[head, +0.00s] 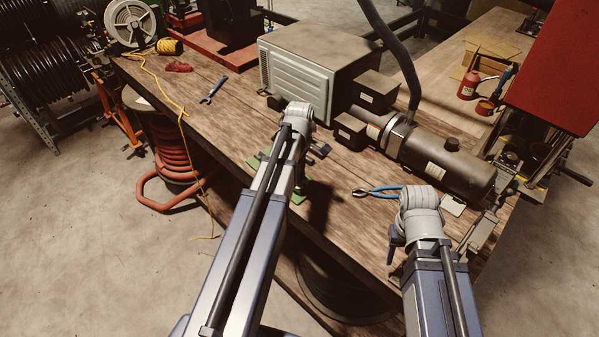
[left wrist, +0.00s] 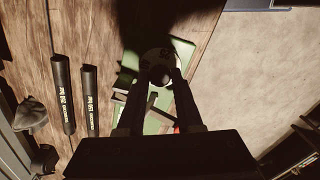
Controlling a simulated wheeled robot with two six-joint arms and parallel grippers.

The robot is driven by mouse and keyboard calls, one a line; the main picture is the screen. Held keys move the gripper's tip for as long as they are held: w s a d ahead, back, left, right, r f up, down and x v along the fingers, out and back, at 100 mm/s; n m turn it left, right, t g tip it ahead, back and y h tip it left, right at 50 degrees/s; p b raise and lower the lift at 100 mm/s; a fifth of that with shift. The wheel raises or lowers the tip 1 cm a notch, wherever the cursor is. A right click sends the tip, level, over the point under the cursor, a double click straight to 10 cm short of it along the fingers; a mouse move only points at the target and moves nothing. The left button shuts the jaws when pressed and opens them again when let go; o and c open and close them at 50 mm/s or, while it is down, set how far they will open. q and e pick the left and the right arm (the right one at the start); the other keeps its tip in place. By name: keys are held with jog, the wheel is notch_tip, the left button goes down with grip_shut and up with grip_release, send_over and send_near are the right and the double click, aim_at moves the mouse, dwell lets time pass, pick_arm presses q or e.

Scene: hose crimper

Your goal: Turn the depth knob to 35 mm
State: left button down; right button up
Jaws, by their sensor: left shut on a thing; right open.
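The depth knob (left wrist: 158,62) is a small round part with a dial-like face at the green device (left wrist: 183,58) in the left wrist view. My left gripper (left wrist: 160,78) is shut on the knob, one dark finger on each side. The dial reading is too dark and small to make out. In the head view the green device (head: 298,196) shows only in part, beneath my left gripper (head: 318,150), and the knob is hidden by my arm. My right gripper (head: 396,240) is mostly hidden by its wrist; it is open, above the table's front right part.
Two black hoses (left wrist: 63,95) marked with bar ratings lie beside the green device. Blue-handled pliers (head: 378,191) lie near my right wrist. A grey boxy machine (head: 310,65) and a dark cylinder (head: 445,163) stand behind.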

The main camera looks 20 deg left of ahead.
pick_arm(q)
jog(key=c, duration=0.6)
grip_release()
jog(key=shift+r, duration=0.1)
pick_arm(e)
jog(key=shift+r, duration=0.1)
pick_arm(q)
notch_tip(320, 180, up, 8)
jog(key=p, duration=0.8)
pick_arm(e)
notch_tip(320, 180, up, 8)
pick_arm(q)
jog(key=shift+f, duration=0.2)
pick_arm(e)
jog(key=shift+f, duration=0.25)
